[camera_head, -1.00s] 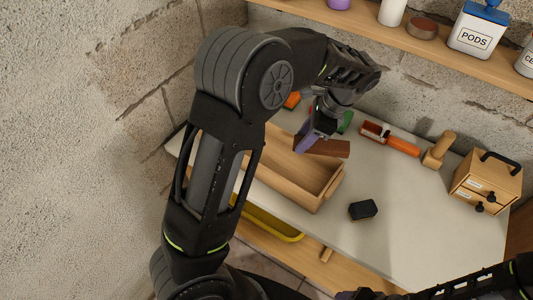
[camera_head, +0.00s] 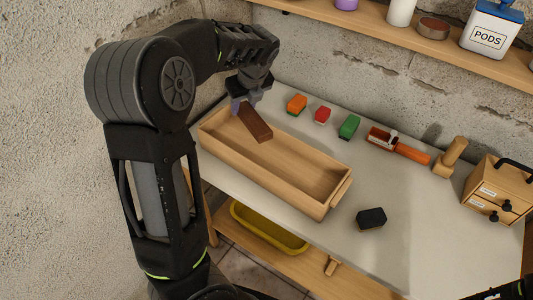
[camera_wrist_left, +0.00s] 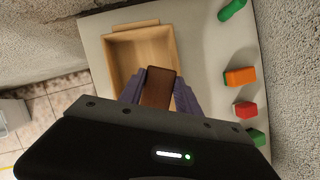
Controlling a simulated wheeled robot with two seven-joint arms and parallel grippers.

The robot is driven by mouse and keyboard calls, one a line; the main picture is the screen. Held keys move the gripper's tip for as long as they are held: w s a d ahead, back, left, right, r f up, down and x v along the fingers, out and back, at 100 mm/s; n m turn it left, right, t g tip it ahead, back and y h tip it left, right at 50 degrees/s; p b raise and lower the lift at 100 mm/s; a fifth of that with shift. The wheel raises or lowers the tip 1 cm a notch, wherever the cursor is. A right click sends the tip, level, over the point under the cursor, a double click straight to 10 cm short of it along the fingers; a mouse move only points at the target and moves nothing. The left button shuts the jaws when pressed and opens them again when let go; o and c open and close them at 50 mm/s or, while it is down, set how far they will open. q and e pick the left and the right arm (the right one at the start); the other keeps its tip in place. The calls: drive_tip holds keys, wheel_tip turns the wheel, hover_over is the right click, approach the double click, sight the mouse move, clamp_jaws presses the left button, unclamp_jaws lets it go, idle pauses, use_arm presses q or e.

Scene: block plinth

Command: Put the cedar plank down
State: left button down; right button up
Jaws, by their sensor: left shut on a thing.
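The cedar plank (camera_head: 255,124) is a reddish-brown block. My left gripper (camera_head: 240,104) is shut on one end of it with purple fingers. In the head view the plank slants over the far left end of a long, open wooden tray (camera_head: 325,209). In the left wrist view the plank (camera_wrist_left: 158,88) sits between the two fingers (camera_wrist_left: 160,90), with the tray (camera_wrist_left: 108,58) behind it. I cannot tell whether the plank touches the tray. The tray's visible floor looks bare. My right gripper is not in view.
Orange (camera_head: 297,104), red (camera_head: 322,115) and green (camera_head: 349,126) blocks stand behind the tray. A black block (camera_head: 371,218) lies right of it. An orange-handled tool (camera_head: 410,153), a wooden mallet-like piece (camera_head: 450,156) and a small drawer box (camera_head: 494,188) stand further right. A yellow bin (camera_head: 268,229) sits below.

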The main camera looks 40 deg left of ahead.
use_arm(q)
hover_over(244, 135)
drive_tip(key=d, duration=0.2)
drive_tip(key=f, duration=0.6)
drive_tip(key=shift+s+a, duration=0.25)
drive_tip(key=shift+s, duration=0.05)
drive_tip(key=shift+f, duration=0.2)
wheel_tip(244, 135, down, 3)
drive_tip(key=shift+f, duration=0.25)
drive_tip(key=shift+f, duration=0.15)
drive_tip(key=c, duration=1.1)
unclamp_jaws()
drive_tip(key=shift+c, duration=0.2)
